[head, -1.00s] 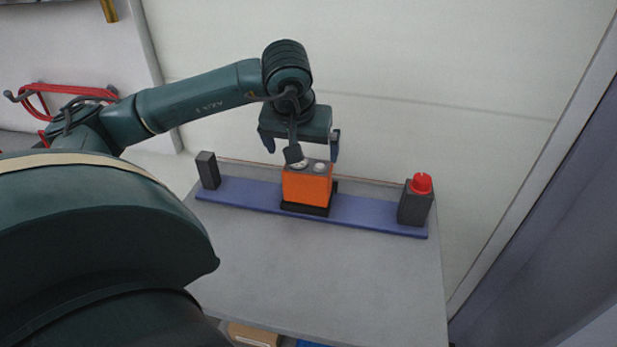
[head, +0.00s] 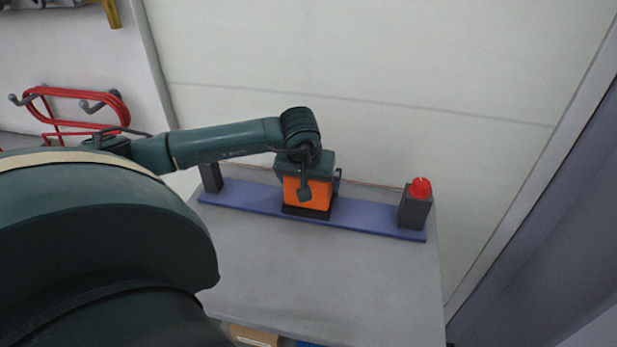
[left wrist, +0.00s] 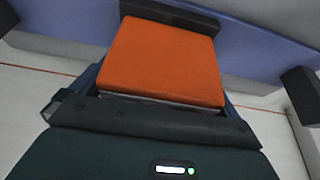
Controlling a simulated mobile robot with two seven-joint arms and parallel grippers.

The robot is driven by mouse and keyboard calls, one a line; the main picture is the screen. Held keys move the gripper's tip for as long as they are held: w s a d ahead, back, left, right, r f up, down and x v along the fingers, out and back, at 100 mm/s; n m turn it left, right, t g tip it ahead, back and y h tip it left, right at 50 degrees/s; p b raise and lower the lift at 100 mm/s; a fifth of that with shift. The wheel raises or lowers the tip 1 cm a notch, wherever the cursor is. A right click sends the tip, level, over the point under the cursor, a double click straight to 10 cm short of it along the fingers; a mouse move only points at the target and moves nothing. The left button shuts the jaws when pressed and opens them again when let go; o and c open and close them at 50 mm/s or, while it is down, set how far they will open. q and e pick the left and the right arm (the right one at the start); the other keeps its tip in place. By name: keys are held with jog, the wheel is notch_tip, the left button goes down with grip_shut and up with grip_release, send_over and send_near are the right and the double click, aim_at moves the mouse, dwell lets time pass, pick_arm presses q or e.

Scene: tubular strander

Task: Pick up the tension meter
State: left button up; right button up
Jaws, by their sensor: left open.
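The tension meter is an orange box (head: 318,196) standing on a black base on a blue rail. My left gripper (head: 309,184) has come down over it from above and hides its top. One finger shows at the right side of the box; the other finger is hidden in the head view. In the left wrist view the orange box (left wrist: 163,62) fills the space in front of my left gripper (left wrist: 160,95), between its blue-grey fingers. The jaws are open around the box. My right gripper is not in view.
The blue rail (head: 375,217) lies along the back of a grey table (head: 320,275). A dark post (head: 212,180) stands at its left end. A dark block with a red knob (head: 420,188) stands at its right end. The table front is clear.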

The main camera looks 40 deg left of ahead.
pick_arm(q)
jog(key=shift+r, duration=0.1)
jog(key=c, duration=1.1)
